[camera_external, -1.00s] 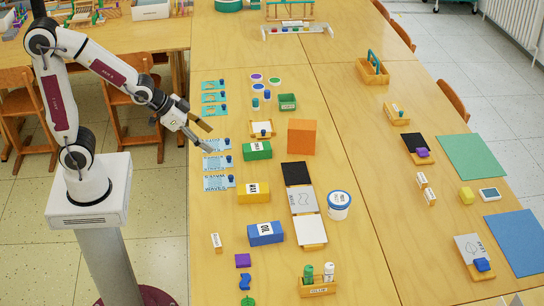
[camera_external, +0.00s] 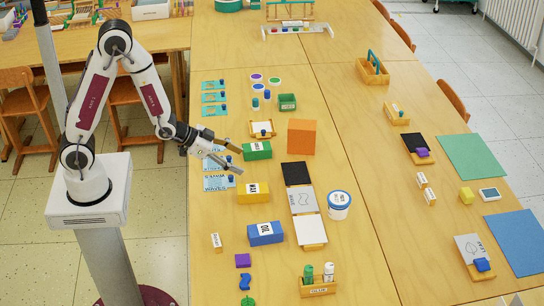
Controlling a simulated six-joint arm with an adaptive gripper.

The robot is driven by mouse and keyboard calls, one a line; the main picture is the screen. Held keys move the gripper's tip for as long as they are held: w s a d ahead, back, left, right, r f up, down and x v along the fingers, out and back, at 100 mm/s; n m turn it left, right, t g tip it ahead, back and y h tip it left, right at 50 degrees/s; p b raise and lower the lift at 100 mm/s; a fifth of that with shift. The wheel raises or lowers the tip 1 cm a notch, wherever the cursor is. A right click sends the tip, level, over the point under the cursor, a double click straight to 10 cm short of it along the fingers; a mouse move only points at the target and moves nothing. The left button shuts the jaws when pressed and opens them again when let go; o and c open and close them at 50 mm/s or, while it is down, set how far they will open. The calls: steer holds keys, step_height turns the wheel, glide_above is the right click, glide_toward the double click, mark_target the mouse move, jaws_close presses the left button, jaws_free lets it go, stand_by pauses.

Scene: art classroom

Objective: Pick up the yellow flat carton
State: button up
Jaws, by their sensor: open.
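The yellow flat carton (camera_external: 253,191) lies on the wooden table with a white label on it. It sits between a green carton (camera_external: 257,151) behind it and a blue carton (camera_external: 265,234) in front of it. My gripper (camera_external: 241,160) is open and empty. In the picture it is just above and left of the yellow carton, near the green carton's left end. It appears to be above the table, apart from the yellow carton. Its exact height is hard to tell.
Light blue cards (camera_external: 219,183) with small dark blue objects lie left of the yellow carton, partly behind my gripper. An orange box (camera_external: 302,137), a black square (camera_external: 296,173) and a white tub (camera_external: 339,205) stand to the right. A purple block (camera_external: 243,260) lies nearer the front.

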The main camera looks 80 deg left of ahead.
steer(key=t, duration=0.2)
glide_toward(251, 188)
steer(key=shift+h, duration=0.3)
steer(key=w, duration=0.4)
steer(key=shift+d+r, duration=0.1)
steer(key=shift+s+f+n+t, duration=0.2)
steer(key=shift+s+f, duration=0.05)
steer(key=shift+f, duration=0.3)
steer(key=shift+s+f+n+t, duration=0.2)
steer(key=shift+s+f, duration=0.1)
steer(key=shift+f, duration=0.25)
steer(key=shift+w, duration=0.1)
steer(key=shift+x, duration=1.2)
steer(key=shift+f, duration=0.1)
steer(key=shift+x, duration=2.6)
steer(key=shift+c, duration=0.3)
steer(key=c, duration=1.2)
